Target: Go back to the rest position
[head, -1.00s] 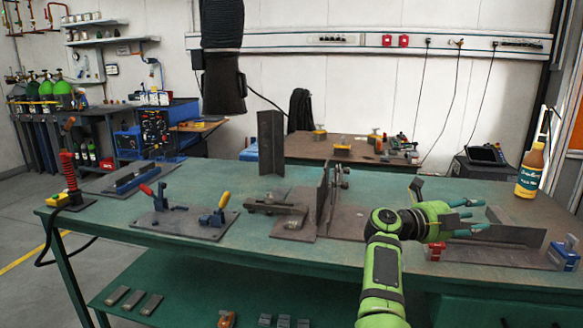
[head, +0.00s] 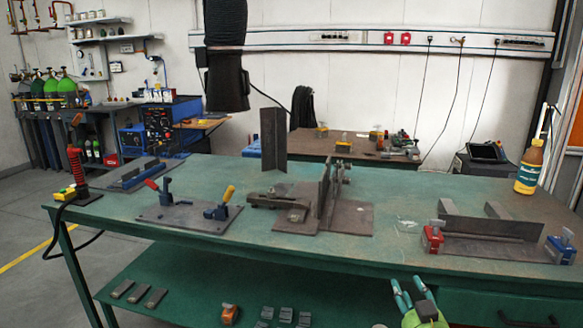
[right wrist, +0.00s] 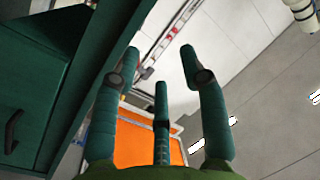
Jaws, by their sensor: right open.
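My right gripper (head: 408,296) is at the bottom of the head view, in front of the green table's (head: 150,225) near edge and apart from it. Its teal fingers point up. In the right wrist view the fingers of the right gripper (right wrist: 165,85) are spread with nothing between them. Most of the right arm is out of the head view. My left gripper is in neither view.
A steel fixture (head: 490,228) with red and blue clamps lies at the table's right. An orange-brown bottle (head: 528,170) stands behind it. Upright plates (head: 273,140) and toggle clamps fill the middle. A green lower shelf (head: 200,285) runs under the tabletop.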

